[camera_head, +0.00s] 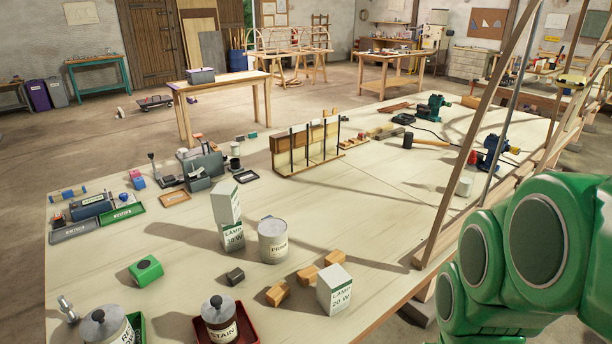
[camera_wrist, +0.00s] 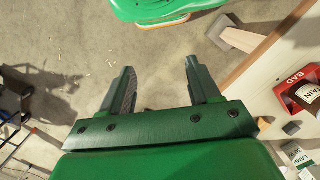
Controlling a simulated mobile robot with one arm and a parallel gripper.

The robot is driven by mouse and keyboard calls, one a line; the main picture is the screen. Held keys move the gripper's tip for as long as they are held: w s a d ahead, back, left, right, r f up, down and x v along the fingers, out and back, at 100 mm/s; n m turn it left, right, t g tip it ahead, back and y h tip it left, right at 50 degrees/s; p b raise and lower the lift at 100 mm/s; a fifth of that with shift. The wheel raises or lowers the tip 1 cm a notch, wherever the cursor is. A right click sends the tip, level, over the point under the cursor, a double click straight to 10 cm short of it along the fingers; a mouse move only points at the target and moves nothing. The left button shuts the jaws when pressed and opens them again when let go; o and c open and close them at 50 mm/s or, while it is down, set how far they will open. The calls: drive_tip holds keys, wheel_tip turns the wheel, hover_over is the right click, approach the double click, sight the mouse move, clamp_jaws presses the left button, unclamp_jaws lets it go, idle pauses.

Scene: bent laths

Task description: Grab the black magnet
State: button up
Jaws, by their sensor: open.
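A small dark block (camera_head: 235,276), which looks like the black magnet, lies on the pale bench top just behind the stain jar. In the wrist view a small dark block (camera_wrist: 292,128), apparently the same one, shows at the right edge near the red tray. My gripper (camera_wrist: 158,76) is open and empty, its two green fingers well apart over bare floor, away to the left of the block and not touching it. In the head view only my green arm shows at the right; the gripper itself is out of that picture.
The stain jar (camera_head: 219,321) stands in a red tray (camera_head: 251,331) close in front of the block. Wooden blocks (camera_head: 277,294), lamp boxes (camera_head: 334,289) and a primer tin (camera_head: 272,240) stand nearby. Tall bent laths (camera_head: 480,130) rise along the bench's right edge.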

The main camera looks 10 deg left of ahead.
drive_tip(key=shift+w, duration=0.1)
drive_tip(key=w+n+t+h, duration=0.2)
drive_tip(key=w+n+h, duration=0.35)
drive_tip(key=w, duration=1.55)
drive_tip(key=w+a+n+t+h, duration=0.2)
drive_tip(key=w+a+n+h, duration=0.1)
drive_tip(key=w+a+n, duration=0.65)
drive_tip(key=n+t, duration=0.9)
drive_tip(key=n, duration=0.5)
approach(237, 271)
drive_tip(key=w+d, duration=0.1)
drive_tip(key=w+d+y, duration=0.1)
drive_tip(key=shift+w+d+f, duration=0.15)
drive_tip(key=shift+w+f, duration=0.05)
drive_tip(key=shift+w, duration=0.15)
drive_tip(key=shift+f+x, duration=0.1)
drive_tip(key=shift+x, duration=1.85)
drive_tip(key=shift+f+x, duration=0.15)
drive_tip(key=shift+x, duration=1.75)
drive_tip(key=shift+s, duration=0.15)
